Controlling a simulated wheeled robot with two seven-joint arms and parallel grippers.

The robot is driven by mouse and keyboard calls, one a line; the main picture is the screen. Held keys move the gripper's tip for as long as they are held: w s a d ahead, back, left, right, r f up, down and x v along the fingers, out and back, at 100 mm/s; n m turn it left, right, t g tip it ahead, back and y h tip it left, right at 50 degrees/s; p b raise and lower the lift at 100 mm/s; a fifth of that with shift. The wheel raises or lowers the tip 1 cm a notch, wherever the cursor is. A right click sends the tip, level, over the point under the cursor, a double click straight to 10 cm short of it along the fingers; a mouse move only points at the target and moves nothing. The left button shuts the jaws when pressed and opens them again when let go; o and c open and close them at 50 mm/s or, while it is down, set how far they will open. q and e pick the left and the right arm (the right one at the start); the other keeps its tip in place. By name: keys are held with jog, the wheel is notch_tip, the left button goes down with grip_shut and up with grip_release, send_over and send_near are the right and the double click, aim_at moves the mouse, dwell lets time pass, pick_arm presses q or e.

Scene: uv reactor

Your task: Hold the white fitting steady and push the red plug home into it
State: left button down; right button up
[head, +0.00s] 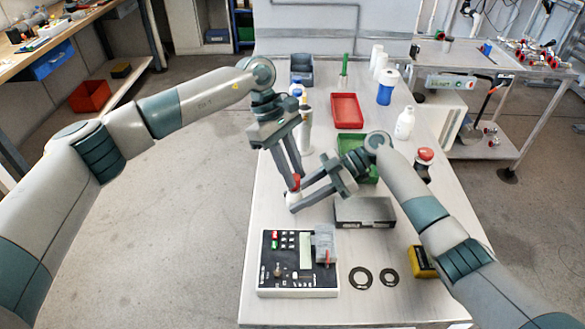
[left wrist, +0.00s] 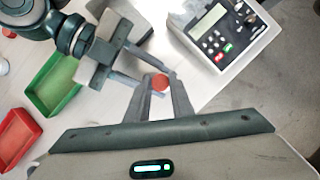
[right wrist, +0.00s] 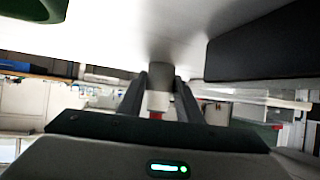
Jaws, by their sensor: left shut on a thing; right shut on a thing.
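The red plug (head: 296,179) is between the fingertips of my left gripper (head: 294,185), which points down from above. Its round red top shows in the left wrist view (left wrist: 160,82). The white fitting (head: 292,198) is directly below the plug, between the fingers of my right gripper (head: 295,203), which reaches in from the right. In the right wrist view the fitting (right wrist: 158,101) shows between the fingers, with red (right wrist: 156,116) at its end. The plug lines up with the fitting. I cannot tell how deep it sits or whether the fitting touches the table.
A control box (head: 298,272) stands in front, with black rings (head: 360,277) beside it. A grey box (head: 364,212) is right of the grippers. A green tray (head: 360,170), red tray (head: 347,111) and bottles (head: 405,122) lie farther back. The table's left edge is near.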

pick_arm(q)
jog(key=shift+f, duration=0.7)
jog(key=c, duration=1.5)
grip_release()
jog(key=shift+o, duration=0.2)
jog(key=shift+r, duration=0.2)
jog(key=v, duration=1.1)
jog(key=shift+a+r, duration=0.2)
jog(key=shift+r, duration=0.1)
jog(key=shift+w, duration=0.15)
